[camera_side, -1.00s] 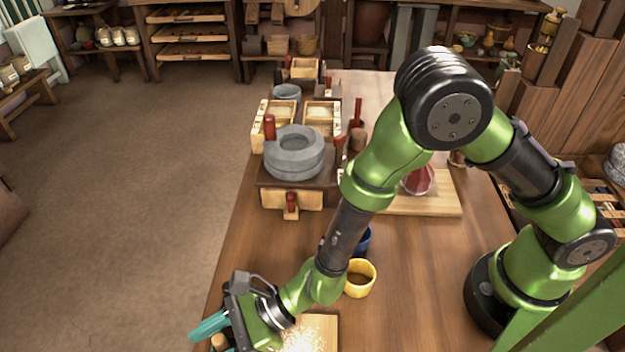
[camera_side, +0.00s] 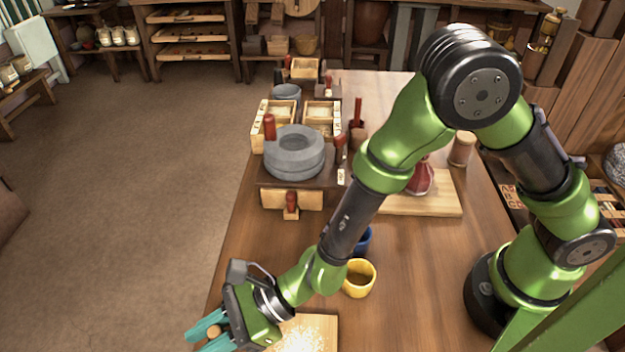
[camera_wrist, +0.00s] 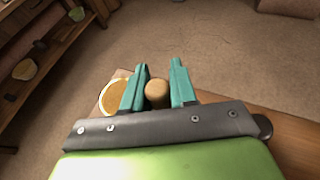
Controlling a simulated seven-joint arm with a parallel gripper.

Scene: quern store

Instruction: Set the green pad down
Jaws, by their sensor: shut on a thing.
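My gripper (camera_side: 209,335) is at the bottom left of the side view, near the table's left edge. Its teal fingers are closed on a tan, round-topped wooden knob (camera_side: 214,331). The knob also shows between the fingers in the wrist view (camera_wrist: 157,95). No green pad can be made out in either view; whatever is below the knob is hidden. A pale board (camera_side: 322,326) with white powder on it lies right of my gripper.
A yellow cup (camera_side: 359,279) stands right of my forearm, with a blue cup (camera_side: 364,240) behind it. A grey quern (camera_side: 294,154) stands farther back. An orange-brown disc with a pale rim (camera_wrist: 115,97) lies beside the left finger in the wrist view. Open floor lies beyond the table's left edge.

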